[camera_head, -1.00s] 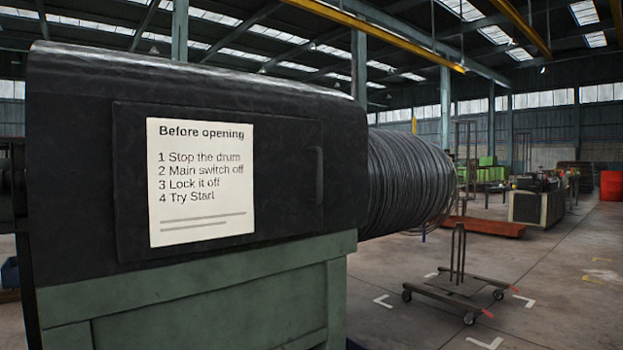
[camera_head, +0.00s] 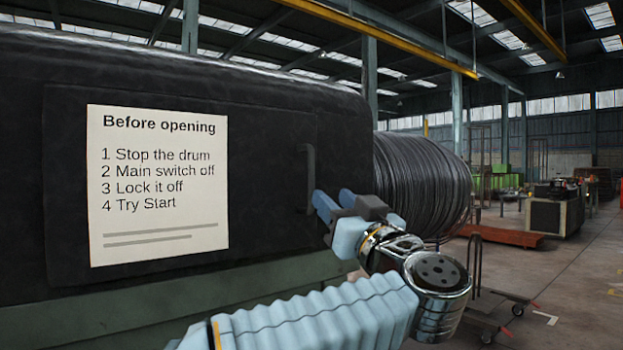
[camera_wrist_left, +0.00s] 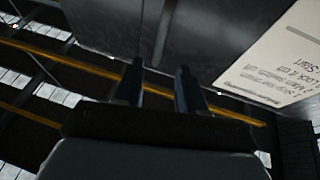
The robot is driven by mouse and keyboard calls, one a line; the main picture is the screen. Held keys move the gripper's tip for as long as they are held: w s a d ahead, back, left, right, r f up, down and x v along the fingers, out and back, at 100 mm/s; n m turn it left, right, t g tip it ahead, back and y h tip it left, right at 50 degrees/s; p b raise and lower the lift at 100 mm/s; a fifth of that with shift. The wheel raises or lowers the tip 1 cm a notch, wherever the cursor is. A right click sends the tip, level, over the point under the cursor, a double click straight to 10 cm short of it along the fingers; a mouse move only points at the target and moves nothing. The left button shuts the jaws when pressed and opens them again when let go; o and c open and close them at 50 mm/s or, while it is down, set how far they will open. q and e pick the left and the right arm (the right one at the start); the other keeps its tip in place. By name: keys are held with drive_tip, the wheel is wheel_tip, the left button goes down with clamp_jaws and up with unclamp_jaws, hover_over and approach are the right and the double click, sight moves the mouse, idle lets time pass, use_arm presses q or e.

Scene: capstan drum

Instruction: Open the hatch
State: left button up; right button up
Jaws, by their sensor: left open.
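The hatch (camera_head: 262,150) is a dark panel in the side of the black housing, and it looks shut. Its dark upright handle (camera_head: 310,165) is near the hatch's right edge. My left gripper (camera_head: 332,198) is open and empty, with its fingertips close to the handle's lower end. In the left wrist view, my left gripper (camera_wrist_left: 158,76) has its two fingers apart, and a dark bar that looks like the handle (camera_wrist_left: 165,35) shows beyond and between the tips. I cannot tell whether they touch. My right gripper is not in view.
A white sign (camera_head: 158,185) on the hatch reads "Before opening": stop the drum, main switch off, lock it off, try Start. A drum of dark wire (camera_head: 420,180) is right of the housing. A wheeled trolley (camera_head: 490,318) stands on the floor at the right.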

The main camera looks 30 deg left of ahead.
sight(313, 179)
use_arm(q)
drive_tip(key=p+x, duration=0.1)
drive_tip(key=x, duration=0.9)
drive_tip(key=shift+w, duration=0.15)
clamp_jaws()
